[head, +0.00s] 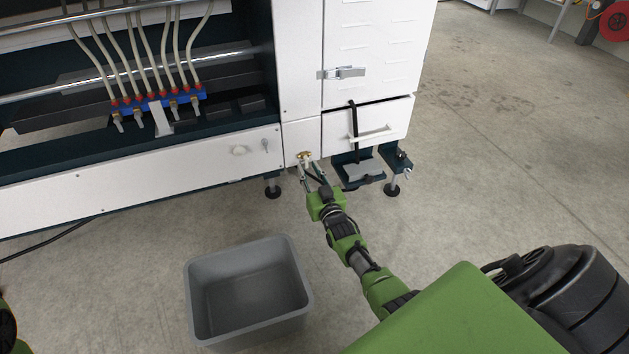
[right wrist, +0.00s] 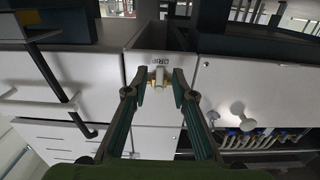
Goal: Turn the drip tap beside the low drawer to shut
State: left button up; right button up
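The drip tap (head: 304,156) is a small brass fitting on the white panel left of the low drawer (head: 340,133). In the right wrist view the tap (right wrist: 158,76) has a pale handle and sits under a small printed label. My right gripper (head: 306,170) reaches up to the tap from below. In the right wrist view its fingers (right wrist: 160,88) are apart, one on each side of the tap; I see gaps beside it, and contact is not clear. The low drawer has a white bar handle (head: 378,134) and looks closed. My left gripper is out of view.
A grey open bin (head: 195,290) stands on the floor, left of my right arm.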

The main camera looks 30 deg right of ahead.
jog(key=v, duration=1.1)
jog(key=shift+s, duration=0.3)
jog(key=shift+f, duration=0.1)
